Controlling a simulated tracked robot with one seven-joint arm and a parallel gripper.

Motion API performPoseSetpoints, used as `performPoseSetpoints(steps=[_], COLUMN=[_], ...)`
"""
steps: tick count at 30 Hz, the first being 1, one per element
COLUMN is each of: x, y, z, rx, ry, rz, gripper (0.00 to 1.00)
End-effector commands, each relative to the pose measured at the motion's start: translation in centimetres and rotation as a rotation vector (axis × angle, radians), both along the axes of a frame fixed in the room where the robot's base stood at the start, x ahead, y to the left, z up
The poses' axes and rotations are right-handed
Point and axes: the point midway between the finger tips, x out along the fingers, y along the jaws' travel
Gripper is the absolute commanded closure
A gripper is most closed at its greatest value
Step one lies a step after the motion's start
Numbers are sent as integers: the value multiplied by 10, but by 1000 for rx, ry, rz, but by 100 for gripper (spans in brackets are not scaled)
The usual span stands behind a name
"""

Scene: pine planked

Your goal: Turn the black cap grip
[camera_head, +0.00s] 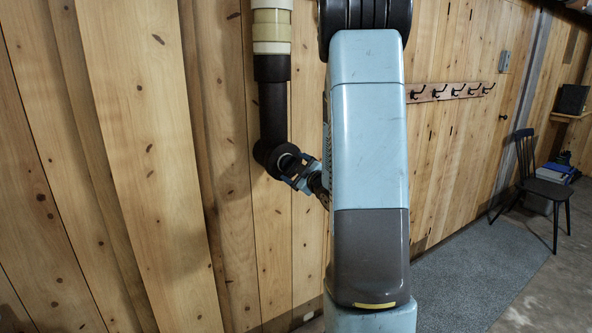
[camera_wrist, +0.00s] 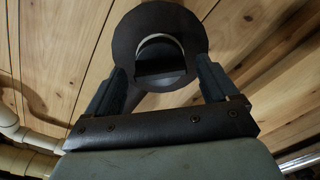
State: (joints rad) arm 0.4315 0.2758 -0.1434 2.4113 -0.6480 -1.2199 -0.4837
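A black elbow fitting (camera_head: 268,152) ends the vertical pipe on the plank wall in the head view, with its mouth turned toward my gripper (camera_head: 291,169). In the wrist view the fitting's end is a round black flange (camera_wrist: 190,28) with a pale ring inside it. The black cap grip (camera_wrist: 160,68) shows as a dark block in the middle of that ring. My gripper (camera_wrist: 160,70) is open, with one finger on each side of the grip. Gaps show between the fingers and the grip. How deep the fingertips reach is hard to tell. My arm hides part of the hand in the head view.
The pipe (camera_head: 271,30) runs up the plank wall (camera_head: 150,150) in cream and black sections. Pale pipes (camera_wrist: 25,135) show at the lower left of the wrist view. A hook rail (camera_head: 445,92), a dark chair (camera_head: 540,185) and a grey mat (camera_head: 470,290) are to the right.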

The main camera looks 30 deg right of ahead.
Motion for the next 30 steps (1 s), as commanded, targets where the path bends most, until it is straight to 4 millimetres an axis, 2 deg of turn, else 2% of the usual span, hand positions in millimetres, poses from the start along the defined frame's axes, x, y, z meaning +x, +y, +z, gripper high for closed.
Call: performPoseSetpoints(steps=[2, 16, 17, 25, 30], x=[0, 0, 0, 0, 0], y=[1, 2, -3, 2, 2], z=[0, 0, 0, 0, 0], rx=[0, 0, 0, 36, 119], ry=[0, 1, 1, 2, 5], rz=[1, 4, 1, 4, 3], gripper=[21, 66, 67, 67, 67])
